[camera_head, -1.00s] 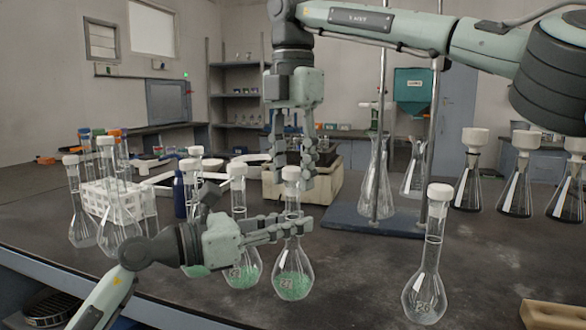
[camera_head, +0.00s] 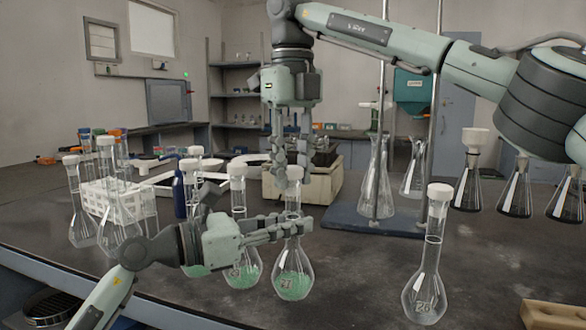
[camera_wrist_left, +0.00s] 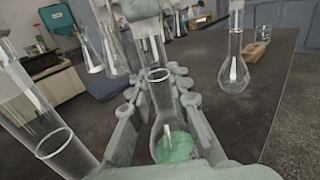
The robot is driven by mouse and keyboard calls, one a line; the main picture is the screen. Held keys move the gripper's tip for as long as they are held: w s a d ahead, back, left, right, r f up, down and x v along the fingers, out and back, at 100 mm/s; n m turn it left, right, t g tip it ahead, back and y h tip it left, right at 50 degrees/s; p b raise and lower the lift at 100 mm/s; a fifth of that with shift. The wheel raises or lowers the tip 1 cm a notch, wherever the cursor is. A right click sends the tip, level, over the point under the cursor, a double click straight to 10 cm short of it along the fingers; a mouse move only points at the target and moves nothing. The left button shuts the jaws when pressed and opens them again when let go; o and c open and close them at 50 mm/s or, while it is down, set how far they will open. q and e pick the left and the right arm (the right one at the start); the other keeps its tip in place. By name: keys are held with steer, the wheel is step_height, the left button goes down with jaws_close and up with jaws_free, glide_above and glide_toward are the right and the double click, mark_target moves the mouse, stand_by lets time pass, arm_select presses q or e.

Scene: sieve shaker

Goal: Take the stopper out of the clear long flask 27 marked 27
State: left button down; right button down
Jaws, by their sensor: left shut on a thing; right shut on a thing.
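Flask 27 (camera_head: 292,277) stands on the dark bench in the head view, a long-necked clear flask with green grains inside. The mark on its bulb is blurred. My left gripper (camera_head: 290,229) comes in from the left and is shut around its neck. The neck also shows between my left fingers in the left wrist view (camera_wrist_left: 160,105). The white stopper (camera_head: 295,173) sits at the top of the neck. My right gripper (camera_head: 290,166) points down from above and is shut on the stopper, its fingers partly hiding it.
Another stoppered flask with green grains (camera_head: 241,268) stands close on the left, partly behind my left gripper. A clear stoppered flask (camera_head: 426,292) stands to the right. A blue stand base (camera_head: 350,222) lies behind. Open bench lies between flask 27 and the right flask.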

steer(key=n, duration=1.3)
steer(key=shift+n, duration=0.3)
steer(key=shift+r, duration=0.25)
steer(key=shift+r, duration=0.9)
steer(key=shift+r, duration=2.05)
arm_select(q)
steer(key=c, duration=1.3)
jaws_free()
steer(key=shift+c, duration=0.2)
steer(key=shift+a, duration=0.1)
